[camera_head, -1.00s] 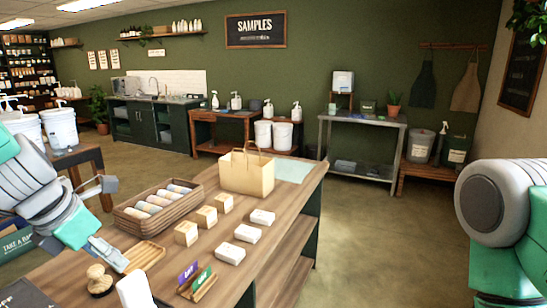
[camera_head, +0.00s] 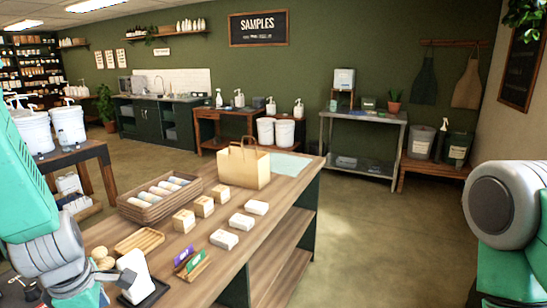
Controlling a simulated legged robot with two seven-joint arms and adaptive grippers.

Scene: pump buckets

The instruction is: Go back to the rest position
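My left arm comes in from the left and bends down at the lower left corner. Dark finger-like parts of my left gripper (camera_head: 25,287) show at the bottom edge, partly cut off, beside the wooden table's near left end. I cannot tell whether it is open, and no held object shows. Only an upper link of my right arm shows at the right edge; my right gripper is out of view. A paper bag (camera_head: 244,166) stands upright on the table (camera_head: 268,205), beside a wicker basket (camera_head: 150,212) holding several rolled items.
Small boxes (camera_head: 184,221), white blocks (camera_head: 224,239), a wooden tray (camera_head: 141,240), a card holder (camera_head: 192,265) and a white stand (camera_head: 134,274) are on the table. White pump buckets (camera_head: 30,130) stand on a left-hand table (camera_head: 85,153). The floor right of the table is clear.

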